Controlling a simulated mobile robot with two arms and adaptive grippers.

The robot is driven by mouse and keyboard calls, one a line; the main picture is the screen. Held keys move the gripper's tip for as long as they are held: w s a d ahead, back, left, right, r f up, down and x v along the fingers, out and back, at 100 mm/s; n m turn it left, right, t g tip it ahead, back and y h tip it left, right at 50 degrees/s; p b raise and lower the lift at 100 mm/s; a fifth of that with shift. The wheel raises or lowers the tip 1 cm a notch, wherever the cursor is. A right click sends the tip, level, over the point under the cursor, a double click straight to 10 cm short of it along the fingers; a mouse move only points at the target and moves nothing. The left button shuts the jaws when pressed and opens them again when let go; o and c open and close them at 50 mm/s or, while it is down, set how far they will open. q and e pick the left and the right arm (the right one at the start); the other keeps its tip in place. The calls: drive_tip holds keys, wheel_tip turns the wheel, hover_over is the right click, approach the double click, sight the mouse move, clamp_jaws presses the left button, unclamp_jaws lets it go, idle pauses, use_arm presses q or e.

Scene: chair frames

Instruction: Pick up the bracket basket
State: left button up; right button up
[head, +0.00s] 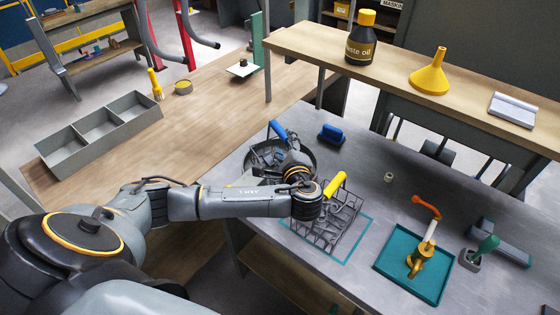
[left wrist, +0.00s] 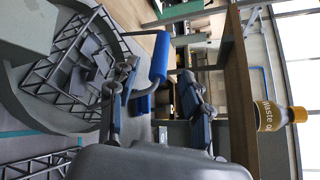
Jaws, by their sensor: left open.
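The bracket basket (head: 264,155) is a wire basket with a blue handle (head: 278,131). It sits in a round grey basin (head: 312,161) on the grey workbench. In the left wrist view, the basket (left wrist: 62,50) holds several grey plate-like brackets (left wrist: 92,62), and the basin's rim (left wrist: 20,112) curves around it. My left gripper (head: 285,152) is over the basin's right side in the head view, partly hiding the basket. In the left wrist view, the open gripper (left wrist: 158,72) has the blue handle (left wrist: 160,57) between its fingertips; I cannot tell whether they touch it. My right gripper is not in view.
A second wire basket (head: 345,232) with a yellow handle (head: 335,184) stands in a teal outline beneath my left wrist. A blue brush (head: 331,134) lies behind the basin. A teal tray (head: 392,262) is to the right. A raised shelf (head: 390,72) holds a waste oil bottle (head: 361,40).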

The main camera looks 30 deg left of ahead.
sight(281, 132)
use_arm(q)
drive_tip(key=x, duration=0.2)
drive_tip(key=shift+w+a, duration=0.15)
drive_tip(key=shift+w, duration=0.1)
drive_tip(key=shift+w+a+p, duration=0.15)
drive_tip(key=shift+a+p, duration=0.05)
drive_tip(key=shift+p, duration=0.2)
drive_tip(key=p+x, duration=0.1)
drive_tip(key=x, duration=0.3)
drive_tip(key=shift+p, duration=0.35)
drive_tip(key=shift+w+a+f, duration=0.1)
drive_tip(key=shift+w+f, duration=0.1)
drive_tip(key=shift+w, duration=0.1)
drive_tip(key=shift+c, duration=0.2)
clamp_jaws()
drive_tip(key=shift+r, duration=0.1)
